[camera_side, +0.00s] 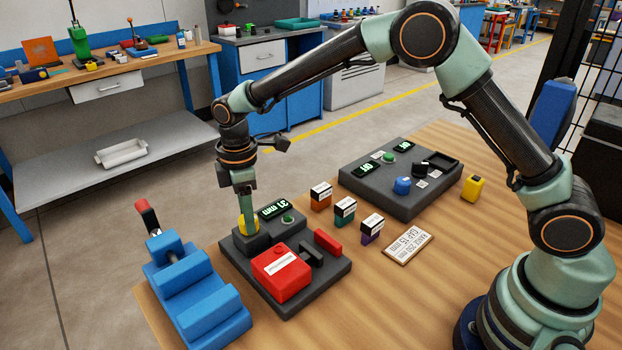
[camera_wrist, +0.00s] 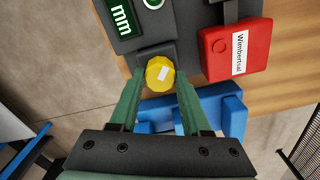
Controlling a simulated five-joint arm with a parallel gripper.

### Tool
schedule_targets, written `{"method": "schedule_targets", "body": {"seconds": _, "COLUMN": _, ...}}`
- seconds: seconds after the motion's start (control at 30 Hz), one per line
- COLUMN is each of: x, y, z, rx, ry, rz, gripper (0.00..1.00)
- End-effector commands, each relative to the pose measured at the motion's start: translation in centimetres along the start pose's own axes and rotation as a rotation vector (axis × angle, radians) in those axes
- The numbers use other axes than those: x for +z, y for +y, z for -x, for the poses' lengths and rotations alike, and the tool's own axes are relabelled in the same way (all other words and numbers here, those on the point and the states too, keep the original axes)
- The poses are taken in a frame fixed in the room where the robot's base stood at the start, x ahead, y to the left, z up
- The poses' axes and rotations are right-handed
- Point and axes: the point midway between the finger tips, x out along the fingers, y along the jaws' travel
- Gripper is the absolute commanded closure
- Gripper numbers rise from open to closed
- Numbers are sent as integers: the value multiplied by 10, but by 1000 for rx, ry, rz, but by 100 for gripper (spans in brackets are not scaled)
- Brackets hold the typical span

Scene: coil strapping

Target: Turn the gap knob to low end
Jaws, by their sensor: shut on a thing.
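The yellow knob (camera_wrist: 160,73) has a pale mark on its top and sits on a dark block at the edge of the dark strapping unit (camera_side: 325,272). It also shows in the side view (camera_side: 242,229), partly behind the jaws. My gripper (camera_side: 246,208) points down over it, with its green fingers (camera_wrist: 160,79) on either side, shut on the knob. A lit display (camera_side: 273,209) beside the knob appears to read 31, and the wrist view shows "mm" on it (camera_wrist: 121,17). A green button (camera_side: 287,219) is next to the display.
A blue stepped fixture (camera_side: 200,300) stands close at left. A second dark panel (camera_side: 385,205), small labelled blocks (camera_side: 345,213) and a printed card (camera_side: 408,246) lie to the right.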

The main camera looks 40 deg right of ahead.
Motion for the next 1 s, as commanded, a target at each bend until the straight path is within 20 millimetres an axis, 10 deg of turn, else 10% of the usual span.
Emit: {"method": "schedule_targets", "body": {"seconds": 1.0, "x": 0, "y": 0, "z": 3, "rx": 0, "ry": 0, "rz": 777, "gripper": 100}}
